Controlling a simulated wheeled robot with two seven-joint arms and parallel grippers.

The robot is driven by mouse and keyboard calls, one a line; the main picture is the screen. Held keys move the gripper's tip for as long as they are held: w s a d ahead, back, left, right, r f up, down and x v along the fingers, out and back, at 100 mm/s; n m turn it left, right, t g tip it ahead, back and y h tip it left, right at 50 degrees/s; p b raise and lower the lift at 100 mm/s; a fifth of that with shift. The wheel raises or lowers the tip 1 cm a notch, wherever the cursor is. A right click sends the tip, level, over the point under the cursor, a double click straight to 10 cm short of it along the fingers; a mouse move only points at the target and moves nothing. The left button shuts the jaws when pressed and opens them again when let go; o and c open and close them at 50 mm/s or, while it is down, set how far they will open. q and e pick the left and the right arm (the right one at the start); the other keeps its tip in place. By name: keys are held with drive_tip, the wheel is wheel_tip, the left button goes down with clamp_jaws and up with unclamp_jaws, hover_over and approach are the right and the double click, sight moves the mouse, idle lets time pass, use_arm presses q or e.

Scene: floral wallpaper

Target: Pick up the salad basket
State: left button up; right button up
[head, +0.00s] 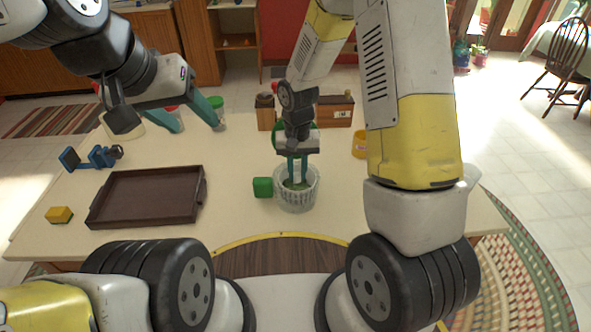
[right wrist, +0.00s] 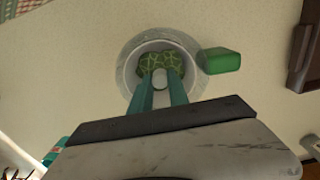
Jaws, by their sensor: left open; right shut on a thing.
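The salad basket (head: 298,203) is a round, pale, ribbed basket with green patterned contents, near the front middle of the table. It also shows from above in the right wrist view (right wrist: 125,75), with the green contents (right wrist: 153,60) inside. My right gripper (head: 298,181) points down into the basket. Its teal fingers are shut on a pale piece between them, which seems part of the basket. I cannot tell whether the basket is off the table. My left gripper (head: 200,128) is open and empty above the table's back left.
A green block (head: 262,187) sits just left of the basket. A brown tray (head: 150,200), a yellow block (head: 59,215) and a blue object (head: 90,157) are further left. A yellow mug (head: 360,145) and wooden box (head: 337,110) are behind. Bare tabletop lies between tray and green block.

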wheel_tip(320, 180, up, 11)
idle(0.8)
